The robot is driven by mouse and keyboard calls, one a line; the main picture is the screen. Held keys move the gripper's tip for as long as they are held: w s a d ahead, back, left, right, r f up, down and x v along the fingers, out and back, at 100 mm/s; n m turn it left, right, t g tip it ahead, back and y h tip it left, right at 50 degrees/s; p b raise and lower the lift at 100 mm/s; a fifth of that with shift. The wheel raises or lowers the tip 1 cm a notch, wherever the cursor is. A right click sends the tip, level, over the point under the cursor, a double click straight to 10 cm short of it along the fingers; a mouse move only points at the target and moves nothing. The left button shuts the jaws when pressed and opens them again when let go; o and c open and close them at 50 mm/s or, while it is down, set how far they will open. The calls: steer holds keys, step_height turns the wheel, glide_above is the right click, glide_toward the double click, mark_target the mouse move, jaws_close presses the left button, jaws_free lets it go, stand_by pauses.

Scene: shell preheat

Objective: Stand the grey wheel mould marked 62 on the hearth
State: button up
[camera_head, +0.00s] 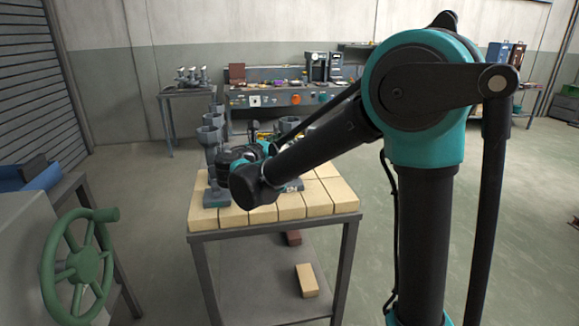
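The hearth (318,201) is a metal-framed table topped with pale firebricks, in the middle of the head view. A grey mould (215,188) with a cup-shaped top stands upright at its left front. Another grey cup-topped shape (289,124) shows at the back right of the hearth, partly hidden by my arm. A grey piece with a small pale mark (294,186) shows just right of my wrist, mostly covered. I cannot read any mark as 62. My gripper is over the hearth, beside the left front mould; my forearm and wrist hide its fingertips and anything between them.
More grey cups (216,110) stand behind the left front mould. A green handwheel (82,265) on a grey machine is at the left front. A loose brick (307,280) lies on the shelf below. A cluttered bench (285,98) is at the back.

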steer(key=shift+w+d, duration=0.3)
steer(key=shift+w, duration=0.25)
jaws_close()
